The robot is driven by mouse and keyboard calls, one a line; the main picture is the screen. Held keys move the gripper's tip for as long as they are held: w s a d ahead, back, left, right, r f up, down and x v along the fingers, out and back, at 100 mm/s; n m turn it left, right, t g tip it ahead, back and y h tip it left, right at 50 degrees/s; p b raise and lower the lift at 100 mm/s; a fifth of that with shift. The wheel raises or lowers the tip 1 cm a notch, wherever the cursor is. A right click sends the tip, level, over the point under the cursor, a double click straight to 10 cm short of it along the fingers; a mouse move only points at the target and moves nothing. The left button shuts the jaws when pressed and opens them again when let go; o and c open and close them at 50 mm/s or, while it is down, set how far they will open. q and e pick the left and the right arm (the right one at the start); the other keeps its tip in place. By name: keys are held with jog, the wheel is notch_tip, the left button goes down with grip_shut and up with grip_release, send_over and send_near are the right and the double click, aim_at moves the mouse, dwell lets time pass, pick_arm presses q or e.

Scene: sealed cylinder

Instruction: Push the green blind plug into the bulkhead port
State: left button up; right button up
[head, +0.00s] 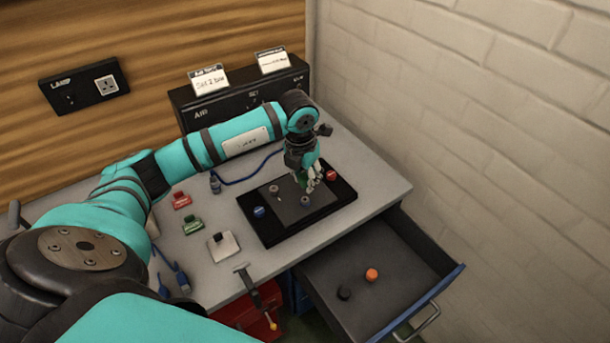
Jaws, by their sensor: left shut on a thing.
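My left gripper (306,178) hangs over the right part of a black plate (282,236) on the grey bench. It is shut on a small green piece (301,182), which looks like the green blind plug; the fingers hide most of it. The plate has a grey inner panel (290,213) with a blue-topped fitting (259,211), a red-topped fitting (331,175) and small grey fittings (305,201) (274,190). I cannot tell which is the bulkhead port, or whether the green piece touches one. My right gripper is not in view.
A red piece (181,200), a green piece (193,225) and a white block (223,246) lie left of the plate. A black box (232,102) with cards stands behind. At right an open drawer (390,245) holds an orange cap (372,275) and a black cap (344,293).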

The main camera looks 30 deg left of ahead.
aim_at(305, 200)
pick_arm(q)
jog(key=shift+f+b, duration=1.15)
jog(key=shift+f, duration=1.15)
jog(key=shift+b, duration=0.45)
dwell(0.4)
jog(key=shift+f+b, duration=0.55)
jog(key=shift+f, duration=0.05)
jog(key=o, duration=1.1)
jog(key=shift+r, duration=0.15)
jog(key=r, duration=0.4)
jog(key=s+r, duration=0.1)
jog(key=r, duration=0.6)
jog(key=shift+s+r, duration=0.2)
jog(key=shift+r, duration=0.2)
